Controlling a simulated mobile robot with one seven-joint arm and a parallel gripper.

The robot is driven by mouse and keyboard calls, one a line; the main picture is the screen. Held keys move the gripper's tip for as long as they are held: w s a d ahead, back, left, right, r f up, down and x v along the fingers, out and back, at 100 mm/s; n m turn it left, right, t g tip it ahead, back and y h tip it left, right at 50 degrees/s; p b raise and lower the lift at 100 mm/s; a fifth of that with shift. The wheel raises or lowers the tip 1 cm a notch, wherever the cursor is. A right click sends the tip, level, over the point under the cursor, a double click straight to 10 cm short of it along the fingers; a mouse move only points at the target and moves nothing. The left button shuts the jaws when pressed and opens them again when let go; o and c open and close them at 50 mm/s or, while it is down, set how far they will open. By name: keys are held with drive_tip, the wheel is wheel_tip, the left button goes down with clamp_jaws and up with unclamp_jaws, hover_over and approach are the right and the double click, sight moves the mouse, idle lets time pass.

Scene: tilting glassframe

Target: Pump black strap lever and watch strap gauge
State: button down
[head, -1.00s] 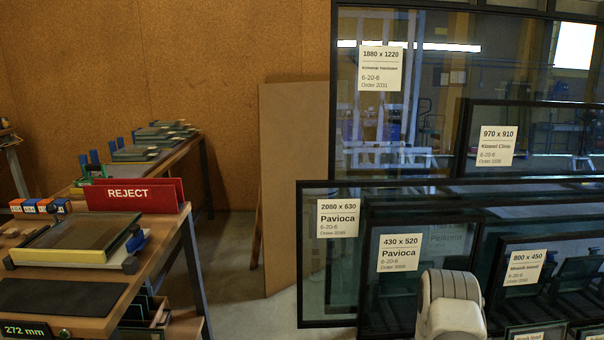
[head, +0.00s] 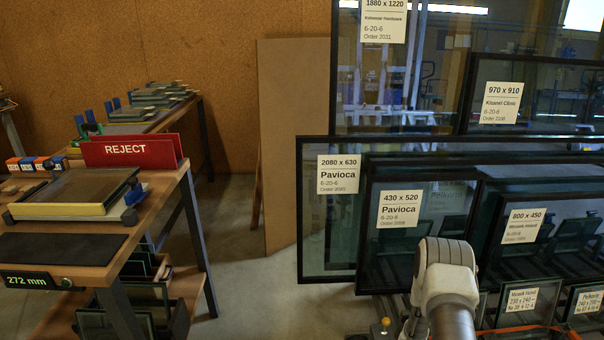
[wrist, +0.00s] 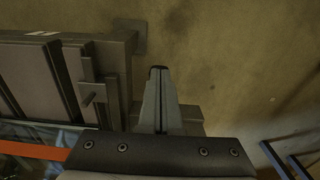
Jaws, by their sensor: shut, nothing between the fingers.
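My gripper (wrist: 160,100) shows in the wrist view with its fingers together and nothing between them, above the concrete floor. Left of it is a dark grey metal frame (wrist: 45,85) with a small grey peg or handle (wrist: 93,94). I cannot tell whether this is the strap lever. An orange strap (wrist: 30,150) runs at the lower left of the wrist view; an orange strap (head: 530,332) also shows at the bottom right of the head view. I cannot make out a strap gauge. In the head view my arm hides the gripper.
Framed glass panes with labels, such as the 430 x 520 pane (head: 410,255), stand at the right. A yellow knob (head: 385,323) is at the bottom. The bench at left holds a red REJECT sign (head: 125,152) and a 272 mm display (head: 28,281). Floor between is clear.

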wheel_tip(320, 180, up, 10)
drive_tip(key=p, duration=0.6)
drive_tip(key=w+a+r+t, duration=0.1)
drive_tip(key=w+a+r, duration=0.15)
drive_tip(key=r, duration=1.45)
drive_tip(key=w+a+r+t, duration=0.2)
drive_tip(key=a+r, duration=0.1)
drive_tip(key=r, duration=1.4)
drive_tip(key=s+a+r+t, duration=0.1)
drive_tip(key=s+a+r, duration=0.1)
drive_tip(key=s+r, duration=0.4)
drive_tip(key=s+a+r, duration=0.3)
drive_tip(key=r, duration=0.5)
drive_tip(key=s+a+r+t, duration=0.1)
drive_tip(key=s+r, duration=0.2)
drive_tip(key=s, duration=0.4)
drive_tip(key=s+a+r+t, duration=0.1)
drive_tip(key=s+r, duration=0.3)
drive_tip(key=s, duration=0.3)
wheel_tip(320, 180, up, 22)
drive_tip(key=p, duration=2.2)
drive_tip(key=shift+f, duration=0.2)
